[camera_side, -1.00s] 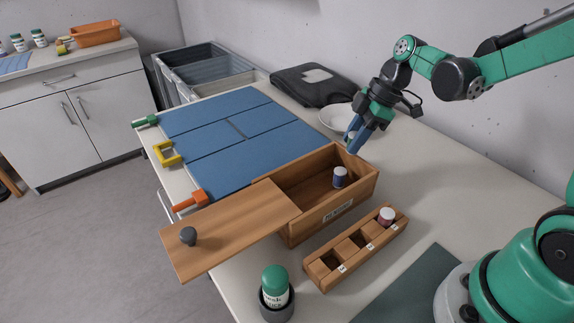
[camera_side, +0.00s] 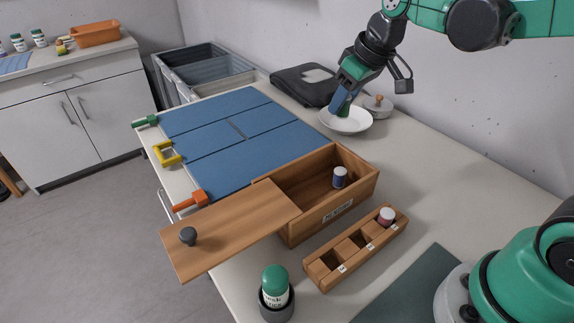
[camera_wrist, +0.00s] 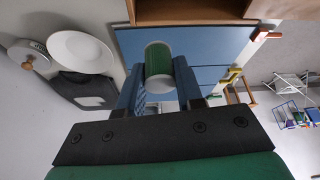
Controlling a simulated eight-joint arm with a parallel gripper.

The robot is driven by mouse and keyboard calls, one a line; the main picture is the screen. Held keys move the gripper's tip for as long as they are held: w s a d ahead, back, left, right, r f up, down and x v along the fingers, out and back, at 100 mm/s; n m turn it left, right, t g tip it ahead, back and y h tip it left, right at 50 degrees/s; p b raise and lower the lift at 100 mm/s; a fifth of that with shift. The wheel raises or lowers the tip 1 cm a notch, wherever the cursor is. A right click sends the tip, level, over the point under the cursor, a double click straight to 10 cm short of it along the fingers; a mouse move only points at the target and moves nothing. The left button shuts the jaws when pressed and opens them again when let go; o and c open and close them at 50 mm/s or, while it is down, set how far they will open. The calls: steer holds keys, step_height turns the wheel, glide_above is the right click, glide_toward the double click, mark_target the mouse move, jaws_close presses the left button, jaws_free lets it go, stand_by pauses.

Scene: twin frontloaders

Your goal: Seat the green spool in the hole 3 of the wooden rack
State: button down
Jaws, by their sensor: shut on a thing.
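The green spool (camera_wrist: 158,62) has pale ends and sits between my gripper's fingers in the wrist view. In the side view only a bit of green (camera_side: 346,108) shows at the fingertips. My gripper (camera_side: 341,104) is shut on it, in front of or above the white plate; the exact height is hard to tell. The wooden rack (camera_side: 324,283) stands nearer the camera, well apart from my gripper. Its far hole holds a white-topped spool (camera_side: 386,216); its other two visible holes look empty. The number labels are too small to read.
An open wooden box (camera_side: 312,221) holds a blue spool (camera_side: 340,177); its sliding lid (camera_side: 230,225) extends left. A white plate (camera_side: 362,124), a knobbed lidded dish (camera_side: 378,106) and a black bag (camera_side: 312,85) stand behind. A green-capped jar (camera_side: 275,287) stands in front.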

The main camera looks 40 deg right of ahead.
steer(key=s+d+r+n+g+y, duration=0.25)
steer(key=s+d+r+n, duration=0.2)
steer(key=d+n, duration=0.35)
steer(key=shift+n+t+y, duration=0.25)
steer(key=shift+n, duration=0.35)
steer(key=f, duration=0.6)
steer(key=a+f, duration=0.1)
steer(key=f, duration=1.2)
steer(key=shift+a+f, duration=0.25)
steer(key=shift+f, duration=0.05)
steer(key=c, duration=1)
jaws_free()
steer(key=shift+f, duration=0.1)
steer(key=shift+o, duration=0.7)
